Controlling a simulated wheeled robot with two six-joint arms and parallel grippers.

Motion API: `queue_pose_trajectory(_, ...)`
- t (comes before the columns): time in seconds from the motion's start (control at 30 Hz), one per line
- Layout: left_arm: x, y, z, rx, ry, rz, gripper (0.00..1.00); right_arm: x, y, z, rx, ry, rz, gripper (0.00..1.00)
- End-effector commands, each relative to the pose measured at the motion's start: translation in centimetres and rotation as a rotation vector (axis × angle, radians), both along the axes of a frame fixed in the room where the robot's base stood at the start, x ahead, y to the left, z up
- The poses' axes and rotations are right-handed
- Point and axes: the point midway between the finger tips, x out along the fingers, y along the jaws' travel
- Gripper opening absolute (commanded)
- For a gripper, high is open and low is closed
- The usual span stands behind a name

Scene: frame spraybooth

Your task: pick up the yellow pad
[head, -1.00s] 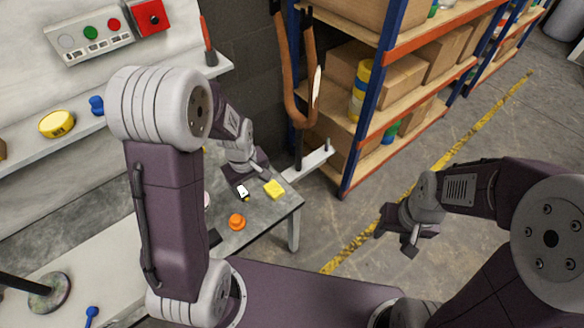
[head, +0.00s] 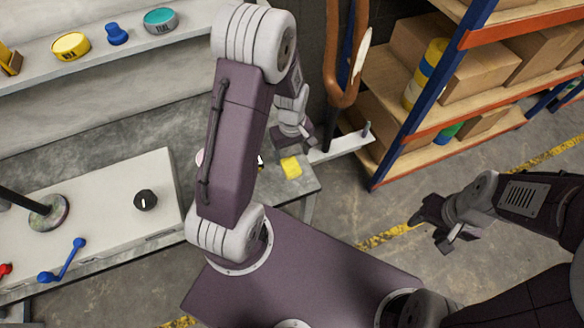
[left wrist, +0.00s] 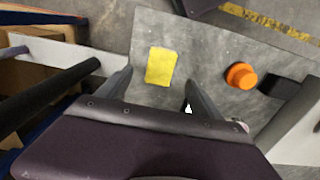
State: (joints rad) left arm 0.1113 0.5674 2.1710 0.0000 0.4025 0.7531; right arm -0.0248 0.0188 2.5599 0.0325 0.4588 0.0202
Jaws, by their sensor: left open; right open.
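The yellow pad (head: 291,167) lies flat on the corner of the grey table (head: 309,183), near its edge. In the left wrist view the pad (left wrist: 161,66) sits just beyond and between the spread fingertips. My left gripper (left wrist: 158,88) is open and empty, above the table; in the head view the left gripper (head: 306,145) is just behind the pad, partly hidden by my own arm. My right gripper (head: 432,226) is open and empty, out over the floor at the right.
An orange knob-like object (left wrist: 241,75) and a dark block (left wrist: 287,97) are on the table beside the pad. A small white and black item (head: 260,162) is left of the pad. Shelving with boxes (head: 490,73) stands behind at the right.

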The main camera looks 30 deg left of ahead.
Motion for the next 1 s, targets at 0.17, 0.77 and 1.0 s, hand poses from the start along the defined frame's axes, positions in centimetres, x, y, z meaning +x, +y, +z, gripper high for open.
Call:
queue_pose_trajectory(0.17,-0.1,0.0,-3.1,-0.001,0.003,0.000,0.75,0.0,0.0,-1.4,0.000,0.000,0.000,0.49)
queue_pose_trajectory(0.77,0.2,0.3,-8.3,0.000,0.000,0.000,0.75,0.0,0.0,-3.4,0.000,0.000,0.000,0.49)
queue_pose_trajectory(1.0,0.2,0.3,-8.3,-0.001,0.001,0.000,0.28,0.0,0.0,-3.4,0.000,0.000,0.000,0.49)
